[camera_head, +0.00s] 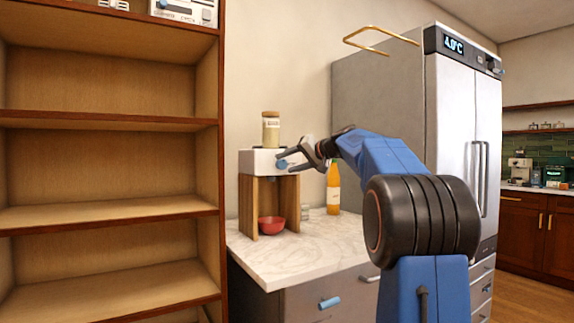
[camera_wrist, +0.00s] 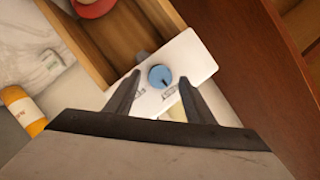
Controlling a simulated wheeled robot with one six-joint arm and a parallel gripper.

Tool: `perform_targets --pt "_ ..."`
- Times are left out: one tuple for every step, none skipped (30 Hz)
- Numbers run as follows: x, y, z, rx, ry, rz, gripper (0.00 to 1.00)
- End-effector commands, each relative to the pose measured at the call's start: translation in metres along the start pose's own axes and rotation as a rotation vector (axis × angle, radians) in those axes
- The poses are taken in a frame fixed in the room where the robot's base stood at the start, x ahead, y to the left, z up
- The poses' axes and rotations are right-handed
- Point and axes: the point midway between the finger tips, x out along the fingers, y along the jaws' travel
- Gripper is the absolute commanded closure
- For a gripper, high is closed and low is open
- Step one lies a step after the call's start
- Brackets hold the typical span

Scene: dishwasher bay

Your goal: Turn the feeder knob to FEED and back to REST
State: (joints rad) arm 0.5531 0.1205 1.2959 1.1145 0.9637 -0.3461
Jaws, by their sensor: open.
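The feeder (camera_head: 259,164) stands on the marble counter, a white box on wooden side panels. Its blue round knob (camera_head: 282,163) is on the white front face. The knob (camera_wrist: 160,77) also shows in the wrist view, with a dark pointer mark and small labels beside it that I cannot read surely. My gripper (camera_head: 296,158) is open at the feeder's front. In the wrist view my gripper (camera_wrist: 154,88) has one finger on each side of the knob, with visible gaps. A red bowl (camera_head: 271,225) sits under the feeder box.
A jar (camera_head: 271,129) stands on top of the feeder. An orange bottle (camera_head: 333,188) and a small glass (camera_head: 305,213) stand to the right on the counter (camera_head: 290,262).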

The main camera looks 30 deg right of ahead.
Motion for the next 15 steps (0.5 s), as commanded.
perform_targets --pt "0.005 0.0002 0.0004 0.0 -0.002 0.0 0.51" --pt "0.0069 0.0002 0.0004 0.0 -0.002 0.0 0.51" --pt "0.0088 0.0003 0.0004 0.0 -0.001 0.0 0.51" --pt "0.0099 0.0003 0.0003 0.0 -0.001 0.0 0.51" --pt "0.0107 0.0003 0.0003 0.0 -0.001 0.0 0.51" --pt "0.0115 0.0003 0.0003 0.0 -0.001 0.0 0.51" --pt "0.0119 0.0003 0.0002 0.0 -0.001 0.0 0.51" --pt "0.0121 0.0003 0.0002 0.0 0.0 0.001 0.51" --pt "0.0122 0.0003 0.0002 0.0 0.0 0.001 0.51" --pt "0.0122 0.0003 0.0002 0.0 0.0 0.001 0.51" --pt "0.0122 0.0003 0.0002 0.0 0.0 0.001 0.51" --pt "0.0121 0.0004 0.0002 0.0 0.0 0.001 0.51" --pt "0.0121 0.0003 0.0002 0.0 0.0 0.001 0.51" --pt "0.0121 0.0003 0.0002 0.0 0.0 0.001 0.51" --pt "0.0121 0.0003 0.0002 0.0 0.0 0.001 0.61"
